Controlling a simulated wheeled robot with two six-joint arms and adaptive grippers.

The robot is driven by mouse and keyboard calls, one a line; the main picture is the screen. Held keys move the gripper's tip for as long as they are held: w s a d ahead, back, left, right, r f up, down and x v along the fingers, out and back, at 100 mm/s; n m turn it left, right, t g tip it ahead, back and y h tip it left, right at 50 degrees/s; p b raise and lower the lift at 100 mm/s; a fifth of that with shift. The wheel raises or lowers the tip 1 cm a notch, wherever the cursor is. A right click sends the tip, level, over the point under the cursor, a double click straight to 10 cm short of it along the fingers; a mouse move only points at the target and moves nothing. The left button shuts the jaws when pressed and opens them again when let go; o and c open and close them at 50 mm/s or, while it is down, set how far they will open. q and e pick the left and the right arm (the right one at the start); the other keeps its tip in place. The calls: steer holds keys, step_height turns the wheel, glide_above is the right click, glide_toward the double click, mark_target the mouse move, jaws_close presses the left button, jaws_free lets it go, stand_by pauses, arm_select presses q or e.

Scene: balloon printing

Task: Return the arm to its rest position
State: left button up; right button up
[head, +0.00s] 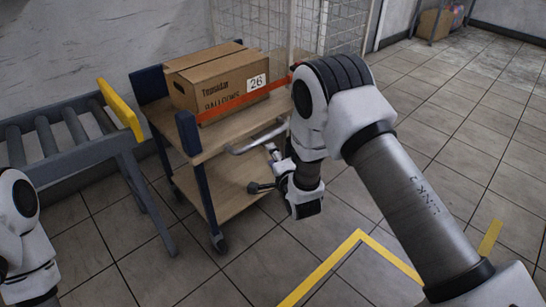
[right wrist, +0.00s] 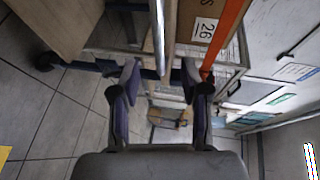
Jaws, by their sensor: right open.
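My right arm (head: 400,190) reaches in from the right, bent at a raised joint. My right gripper (head: 262,170) points toward the cart, close to its metal handle (head: 258,140). In the right wrist view the two fingers (right wrist: 162,82) are spread with nothing held. The handle bar (right wrist: 158,35) appears beyond and between the fingertips; I cannot tell how far off it is. My left arm (head: 22,235) shows only in part at the left edge, and its gripper is outside the view.
A wooden two-shelf cart (head: 228,182) carries a cardboard box (head: 222,80) marked 26, behind an orange strap (head: 235,104). A roller conveyor (head: 70,135) stands left of it. A wire cage (head: 265,25) is behind. Yellow tape (head: 325,268) marks the clear tiled floor in front.

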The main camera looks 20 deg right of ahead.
stand_by(0.3)
steer(key=s+d+f+n+g, duration=0.3)
steer(key=s+f+g, duration=0.4)
steer(key=s+f, duration=1.05)
steer(key=s+f+n+g, duration=0.3)
steer(key=s+n+g, duration=0.85)
steer(key=s, duration=1.25)
step_height(320, 180, up, 29)
steer(key=n+t+p, duration=0.2)
steer(key=p, duration=2.6)
steer(key=shift+a+p, duration=0.3)
steer(key=shift+t, duration=0.25)
